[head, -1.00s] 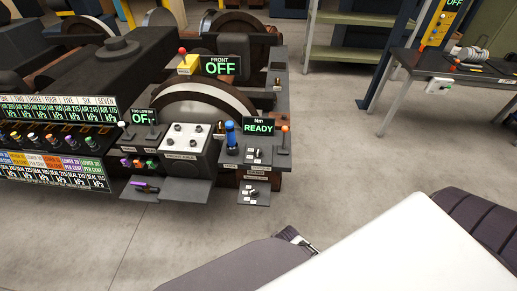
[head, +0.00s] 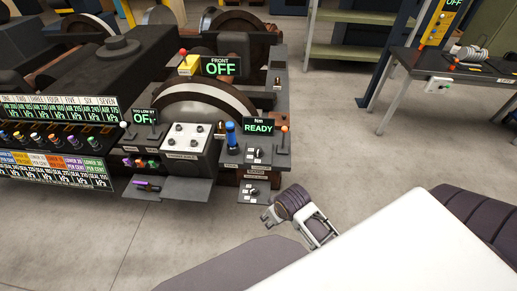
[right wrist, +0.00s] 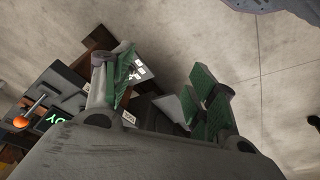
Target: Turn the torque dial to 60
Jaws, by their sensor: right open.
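A black console panel (head: 270,142) at the railcar's near end carries a green "Nm READY" display (head: 258,127), a blue-handled upright tool (head: 231,135) and small dark controls with pale labels. A small shelf (head: 252,194) below it holds another small black control (head: 253,191). I cannot tell which control is the torque dial, and no setting is readable. My right gripper (head: 269,217) is open and empty, just right of and below that shelf, apart from it. In the right wrist view, its green-padded fingers (right wrist: 165,90) are spread, with the console behind them at left. My left gripper is not in view.
An orange-topped lever (head: 285,138) stands at the console's right edge. A pale grey box (head: 190,138) with several knobs and a shelf with a purple-handled tool (head: 146,184) lie to the left. A dark table (head: 460,68) stands far right. The floor between is clear.

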